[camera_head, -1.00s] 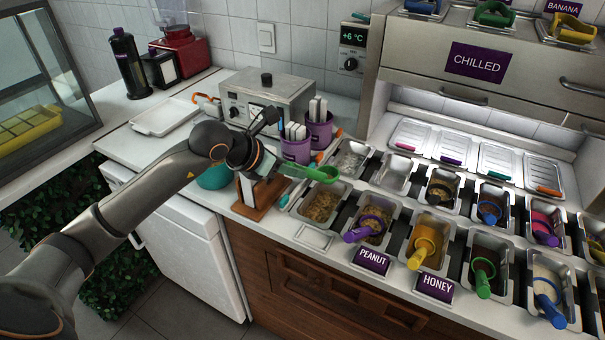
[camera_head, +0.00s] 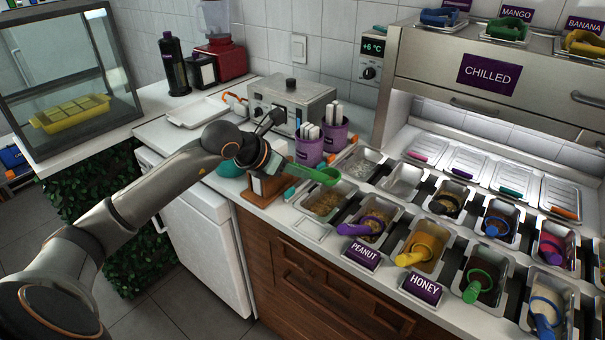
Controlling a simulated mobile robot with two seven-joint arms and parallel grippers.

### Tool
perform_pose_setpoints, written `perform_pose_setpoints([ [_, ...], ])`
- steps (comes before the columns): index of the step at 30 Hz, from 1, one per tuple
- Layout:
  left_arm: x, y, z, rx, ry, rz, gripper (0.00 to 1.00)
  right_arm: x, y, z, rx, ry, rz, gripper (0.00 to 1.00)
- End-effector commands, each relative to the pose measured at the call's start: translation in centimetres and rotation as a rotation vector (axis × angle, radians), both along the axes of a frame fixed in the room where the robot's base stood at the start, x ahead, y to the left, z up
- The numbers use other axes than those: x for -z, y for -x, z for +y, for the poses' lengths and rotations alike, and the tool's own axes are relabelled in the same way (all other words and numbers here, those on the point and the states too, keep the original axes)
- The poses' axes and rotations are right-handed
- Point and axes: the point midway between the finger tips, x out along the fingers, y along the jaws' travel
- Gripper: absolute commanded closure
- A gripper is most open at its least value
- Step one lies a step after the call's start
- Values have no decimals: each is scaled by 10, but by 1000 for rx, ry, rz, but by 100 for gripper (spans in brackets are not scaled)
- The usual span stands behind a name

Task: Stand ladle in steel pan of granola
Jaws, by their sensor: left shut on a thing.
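My left gripper (camera_head: 270,163) is shut on the green ladle and points right, above the counter's front edge. The green ladle (camera_head: 322,175) sticks out to the right, its bowl in the air over the back end of a steel pan of brown, granola-like topping (camera_head: 325,203). That pan is the leftmost of the front row and has no ladle in it. The exact height of the ladle above the pan is hard to tell. My gripper's fingers are small and partly hidden. My right gripper is not in view.
Beside that pan stands the peanut pan (camera_head: 375,222) with a purple ladle (camera_head: 352,229). Purple cups (camera_head: 310,151) stand behind the ladle, before a steel appliance (camera_head: 290,98). An empty small tray (camera_head: 311,229) lies at the front edge. More pans with ladles fill the right.

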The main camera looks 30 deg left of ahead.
Motion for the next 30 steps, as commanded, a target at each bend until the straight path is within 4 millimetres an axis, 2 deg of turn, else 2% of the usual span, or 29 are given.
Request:
perform_pose_setpoints([
  [11, 9, 0, 3, -6, 1, -2, 100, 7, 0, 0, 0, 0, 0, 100],
  [23, 43, 0, 3, -6, 2, -1, 100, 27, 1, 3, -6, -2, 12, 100],
  [30, 64, 0, 3, -6, 1, -2, 100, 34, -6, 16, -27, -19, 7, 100],
])
